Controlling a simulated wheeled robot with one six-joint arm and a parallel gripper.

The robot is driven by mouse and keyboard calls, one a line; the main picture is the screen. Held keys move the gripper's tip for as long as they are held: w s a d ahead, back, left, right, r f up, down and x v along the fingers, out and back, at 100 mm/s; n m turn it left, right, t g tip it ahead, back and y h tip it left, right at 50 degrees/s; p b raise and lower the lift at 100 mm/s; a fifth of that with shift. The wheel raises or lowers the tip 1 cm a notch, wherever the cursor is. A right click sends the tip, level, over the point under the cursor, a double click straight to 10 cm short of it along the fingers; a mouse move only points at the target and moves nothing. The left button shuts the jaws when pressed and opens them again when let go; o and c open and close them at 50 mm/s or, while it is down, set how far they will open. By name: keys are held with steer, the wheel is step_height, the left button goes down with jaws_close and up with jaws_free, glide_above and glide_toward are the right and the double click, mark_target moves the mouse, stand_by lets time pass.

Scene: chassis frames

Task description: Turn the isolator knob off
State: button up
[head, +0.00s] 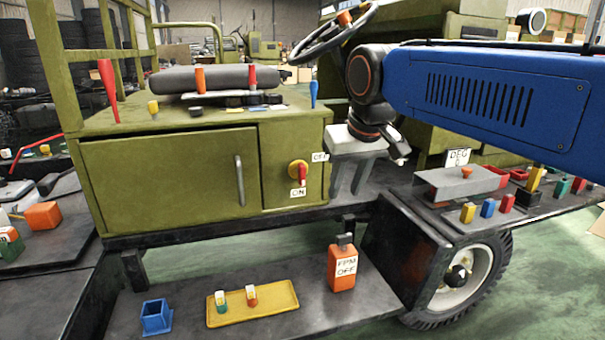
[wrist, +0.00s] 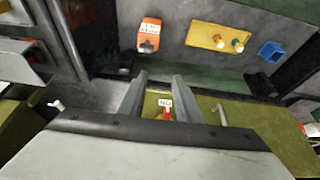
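The isolator knob (head: 301,172) is a red handle on a yellow round base, on the right part of the green cabinet's front (head: 170,182). Its handle stands about upright, with the ON label (head: 298,193) below and the OFF label (head: 319,157) at its upper right. My gripper (head: 348,192) is right of the knob in the head view, fingers apart and pointing down. In the wrist view my gripper (wrist: 160,78) is open, with nothing between its fingers. The red knob (wrist: 167,114) shows there partly, behind the gripper body, beside the ON label (wrist: 165,102).
The cabinet has a grey bar handle (head: 239,181) left of the knob. Tools and a grey roll (head: 213,78) lie on top. Below, a shelf holds an orange block (head: 342,268), a yellow tray (head: 253,314) and a blue holder (head: 157,317).

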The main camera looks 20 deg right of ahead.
glide_toward(303, 166)
steer(key=x, duration=1.2)
steer(key=shift+w+f, duration=0.15)
steer(key=shift+f, duration=0.05)
jaws_close()
